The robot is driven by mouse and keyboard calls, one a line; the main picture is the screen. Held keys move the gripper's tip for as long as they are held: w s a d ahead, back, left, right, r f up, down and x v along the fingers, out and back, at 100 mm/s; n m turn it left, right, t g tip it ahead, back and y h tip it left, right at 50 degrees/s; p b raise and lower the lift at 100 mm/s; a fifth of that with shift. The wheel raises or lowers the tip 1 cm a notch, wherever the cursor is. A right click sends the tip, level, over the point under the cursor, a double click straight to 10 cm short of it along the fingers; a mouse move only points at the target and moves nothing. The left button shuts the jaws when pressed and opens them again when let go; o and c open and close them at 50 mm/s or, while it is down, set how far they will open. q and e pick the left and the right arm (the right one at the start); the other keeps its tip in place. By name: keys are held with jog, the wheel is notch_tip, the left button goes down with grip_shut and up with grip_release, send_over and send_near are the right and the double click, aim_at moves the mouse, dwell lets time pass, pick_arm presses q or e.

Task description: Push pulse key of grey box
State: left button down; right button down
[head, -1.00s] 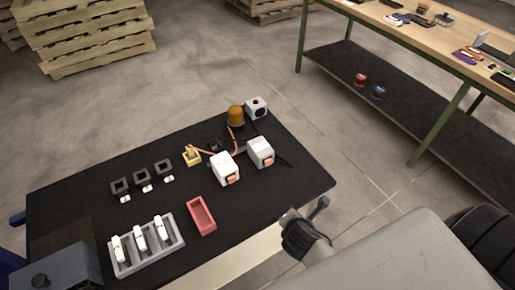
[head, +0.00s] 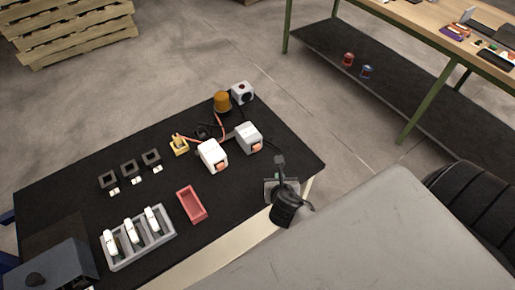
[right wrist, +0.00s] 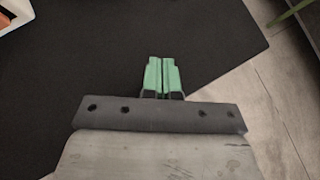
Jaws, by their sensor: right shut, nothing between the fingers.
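The grey box (head: 248,136) stands at the back right of the black table, with an orange key (head: 255,147) on its front. A whiter box (head: 211,153) with a similar orange key (head: 221,167) stands to its left. My right gripper (head: 280,160) is over the table's right front part, in front of the grey box and apart from it. In the right wrist view its green fingers (right wrist: 162,66) are closed together and empty. A corner of a light box with an orange part (right wrist: 10,18) shows there at the upper left. My left gripper is out of view.
An amber lamp (head: 222,101) and a white box with a dark round face (head: 242,93) stand behind. A red tray (head: 191,217), a grey rack (head: 168,237) of white items and several dark square blocks (head: 151,158) lie leftward. Cables run between the boxes.

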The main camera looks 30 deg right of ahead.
aim_at(262, 164)
jog(key=shift+w+b, duration=0.3)
jog(key=shift+w, duration=0.2)
jog(key=w+b, duration=0.2)
jog(key=w, duration=0.4)
jog(key=shift+w+a, duration=0.15)
jog(key=shift+w, duration=0.75)
jog(key=shift+w, duration=0.1)
dwell(1.0)
jog(key=shift+w+r+p, duration=0.1)
jog(key=shift+w+p, duration=0.05)
jog(key=shift+p, duration=0.15)
jog(key=shift+w, duration=0.15)
